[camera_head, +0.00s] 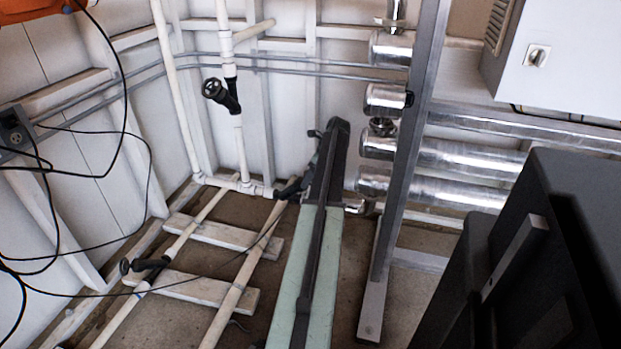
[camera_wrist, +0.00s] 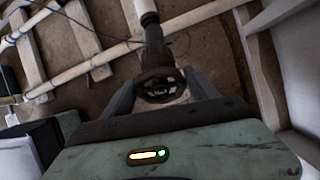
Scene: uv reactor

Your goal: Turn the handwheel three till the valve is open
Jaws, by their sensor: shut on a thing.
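In the wrist view, a dark round handwheel (camera_wrist: 160,88) sits between the two grey fingers of my gripper (camera_wrist: 159,82). The gripper is shut on it. Behind the wheel is a dark valve body (camera_wrist: 155,45) on a white pipe (camera_wrist: 146,8). In the head view, a black valve (camera_head: 289,190) shows on the floor pipes just left of my arm. My arm hides the gripper's hold there. I cannot read a number on the wheel or tell how far the valve is open.
Another black handwheel (camera_head: 215,90) is on the upright white pipe at the back, and one (camera_head: 125,266) is on the left floor pipe. A grey metal post (camera_head: 402,180) and shiny cylinders (camera_head: 440,155) stand right of my arm. Black cables (camera_head: 150,165) hang at left.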

